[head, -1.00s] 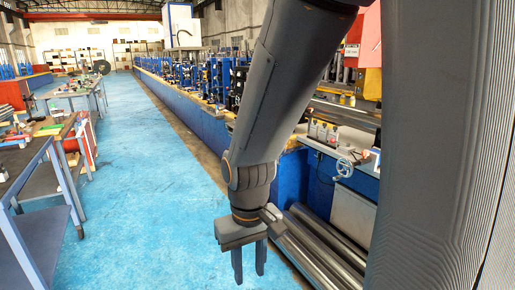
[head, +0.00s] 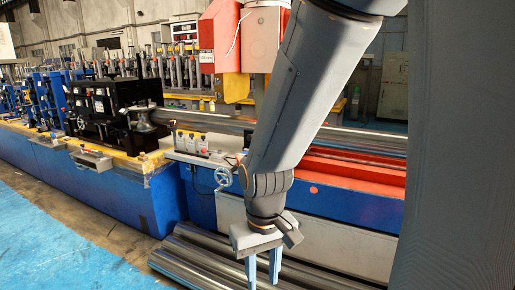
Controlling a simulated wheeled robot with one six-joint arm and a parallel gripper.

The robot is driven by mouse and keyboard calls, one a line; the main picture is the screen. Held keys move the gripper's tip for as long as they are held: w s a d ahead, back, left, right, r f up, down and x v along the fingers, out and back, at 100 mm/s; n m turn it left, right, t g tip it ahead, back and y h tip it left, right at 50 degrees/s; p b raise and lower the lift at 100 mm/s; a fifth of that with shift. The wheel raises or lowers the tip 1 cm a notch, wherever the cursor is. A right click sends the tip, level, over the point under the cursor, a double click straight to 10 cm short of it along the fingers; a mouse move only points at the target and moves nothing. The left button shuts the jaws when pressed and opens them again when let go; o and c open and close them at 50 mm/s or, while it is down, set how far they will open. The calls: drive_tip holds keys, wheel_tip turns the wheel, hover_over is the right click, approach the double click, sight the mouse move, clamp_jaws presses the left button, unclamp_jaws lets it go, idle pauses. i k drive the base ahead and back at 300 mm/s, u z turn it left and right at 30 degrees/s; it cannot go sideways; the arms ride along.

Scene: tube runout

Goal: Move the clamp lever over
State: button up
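I cannot make out the clamp lever for certain in the head view. A small grey box with dark and yellow fittings (head: 192,143) sits on the machine bed left of my arm, with a handwheel (head: 223,177) on the bed's front just below it. My gripper (head: 263,277) hangs pointing down at the bottom of the view, fingers apart and empty. It appears in front of the tube bundle, apart from the machine. My arm hides part of the bed and the tube on it.
A long steel tube (head: 225,122) runs along the machine into a red-railed bed (head: 345,186). Loose tubes (head: 195,262) lie on the floor below. Blue machine bases (head: 110,195) line the left. Blue floor (head: 45,240) at lower left is clear.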

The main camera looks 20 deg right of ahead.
sight(204, 150)
drive_tip(key=z, duration=0.15)
drive_tip(key=k, duration=0.3)
drive_tip(key=u, duration=1.4)
drive_tip(key=i, duration=1.65)
drive_tip(key=z, duration=1.2)
drive_tip(key=i, duration=0.65)
drive_tip(key=z, duration=0.5)
drive_tip(key=i, duration=0.45)
drive_tip(key=z, duration=0.05)
